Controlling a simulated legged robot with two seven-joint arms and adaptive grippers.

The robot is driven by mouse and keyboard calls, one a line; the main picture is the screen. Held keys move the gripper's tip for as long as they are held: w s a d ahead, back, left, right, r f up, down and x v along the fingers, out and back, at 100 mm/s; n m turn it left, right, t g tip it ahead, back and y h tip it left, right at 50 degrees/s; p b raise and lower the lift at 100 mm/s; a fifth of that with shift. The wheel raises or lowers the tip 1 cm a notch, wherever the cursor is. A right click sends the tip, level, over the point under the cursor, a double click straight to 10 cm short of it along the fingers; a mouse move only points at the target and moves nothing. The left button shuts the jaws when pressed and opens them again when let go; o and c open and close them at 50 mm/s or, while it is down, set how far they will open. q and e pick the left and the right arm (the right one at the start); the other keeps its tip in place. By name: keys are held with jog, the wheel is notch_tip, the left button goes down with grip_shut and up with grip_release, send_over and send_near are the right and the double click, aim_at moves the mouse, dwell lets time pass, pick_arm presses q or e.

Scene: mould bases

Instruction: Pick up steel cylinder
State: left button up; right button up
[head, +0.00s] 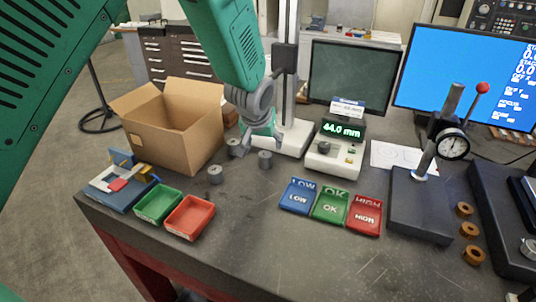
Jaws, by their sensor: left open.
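Several grey steel cylinders stand on the dark table near its back left. One (216,174) is in front of the cardboard box, another (265,160) stands to its right, and a third (235,148) stands further back, close to the gripper. My left gripper (256,142) reaches down from above, open, with its fingers just above and behind the cylinders. Whether a finger touches one, I cannot tell. My right gripper is not in view.
An open cardboard box (174,132) stands left of the gripper. Green (157,205) and red (190,217) trays sit at the front left. A height gauge (335,150) reading 44.0 mm is to the right. LOW, OK and HIGH bins (330,205) lie mid-table. The front middle is clear.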

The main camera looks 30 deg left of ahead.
aim_at(265, 156)
pick_arm(q)
jog(key=x, duration=0.6)
jog(key=shift+w+f, duration=0.2)
jog(key=shift+f, duration=0.15)
jog(key=shift+w+a+f, duration=0.15)
jog(key=shift+w+f, duration=0.05)
jog(key=shift+f, duration=0.05)
jog(key=shift+a+f+p, duration=0.35)
jog(key=shift+f+p, duration=0.1)
jog(key=shift+p, duration=0.05)
jog(key=x, duration=0.3)
jog(key=shift+w+a+f+p, duration=0.15)
jog(key=shift+f+p, duration=0.1)
jog(key=shift+p, duration=0.15)
jog(key=shift+w+f, duration=0.25)
jog(key=shift+f, duration=0.05)
jog(key=shift+s+r, duration=0.15)
jog(key=shift+c, duration=0.3)
grip_shut()
